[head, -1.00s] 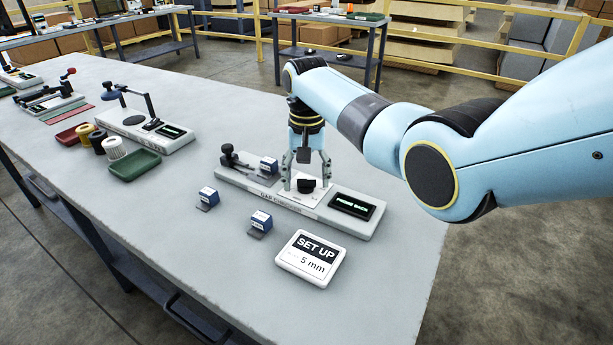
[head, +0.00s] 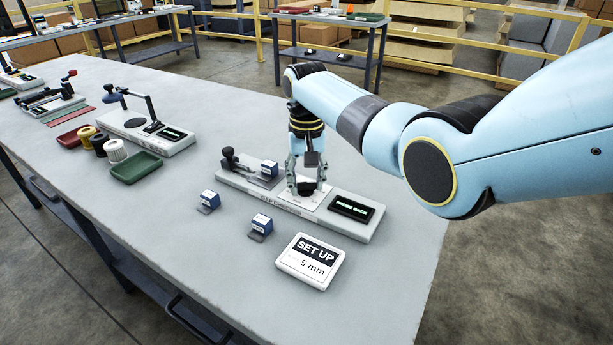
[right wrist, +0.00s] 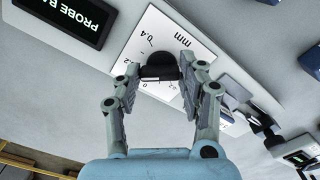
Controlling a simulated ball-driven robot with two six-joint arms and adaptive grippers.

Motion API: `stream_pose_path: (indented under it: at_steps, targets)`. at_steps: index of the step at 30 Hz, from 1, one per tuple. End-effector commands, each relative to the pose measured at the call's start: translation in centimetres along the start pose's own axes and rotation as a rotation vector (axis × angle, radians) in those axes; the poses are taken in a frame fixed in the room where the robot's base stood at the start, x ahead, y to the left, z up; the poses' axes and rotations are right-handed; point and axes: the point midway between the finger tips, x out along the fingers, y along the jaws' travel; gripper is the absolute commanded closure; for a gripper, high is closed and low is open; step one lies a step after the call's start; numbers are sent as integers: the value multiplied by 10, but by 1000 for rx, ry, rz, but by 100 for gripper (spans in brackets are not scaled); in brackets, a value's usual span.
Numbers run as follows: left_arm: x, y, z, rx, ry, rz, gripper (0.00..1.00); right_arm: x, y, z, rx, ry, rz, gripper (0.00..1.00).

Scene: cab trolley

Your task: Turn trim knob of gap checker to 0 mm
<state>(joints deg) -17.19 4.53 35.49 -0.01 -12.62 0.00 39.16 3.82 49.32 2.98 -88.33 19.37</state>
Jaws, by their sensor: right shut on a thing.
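The gap checker (head: 345,228) is a long pale base on the table, with a dark clamp-like part at its left end. Its display (head: 352,208) reads "PROBE BACK". The black trim knob (head: 306,189) sits on the white dial plate between them. In the right wrist view the knob (right wrist: 159,66) shows between the fingertips, and the dial plate (right wrist: 165,35) carries "mm", 0.4 and 0.2 marks. I cannot read the knob's pointer. My right gripper (head: 307,182) points down and is shut on the knob. My left gripper is out of view.
A sign (head: 310,262) reading "SET UP 5 mm" lies in front of the checker. Small blue-and-white blocks stand on the table (head: 209,199) and on the checker (head: 269,169). A green tray (head: 137,167), spools and other devices are to the left.

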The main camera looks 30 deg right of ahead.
Motion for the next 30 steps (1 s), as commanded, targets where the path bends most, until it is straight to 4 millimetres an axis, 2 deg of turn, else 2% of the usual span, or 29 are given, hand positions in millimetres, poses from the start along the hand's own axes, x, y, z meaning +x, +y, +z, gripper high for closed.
stream_pose_path:
  at_steps: [12, 21, 30]
  targets:
    - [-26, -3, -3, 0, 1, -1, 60, -3, 0, -1, -372, 0, 0, 92]
    - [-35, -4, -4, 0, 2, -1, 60, -2, -1, -2, -639, 2, 0, 92]
    - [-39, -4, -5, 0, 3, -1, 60, -1, -1, -2, -825, 2, 0, 92]
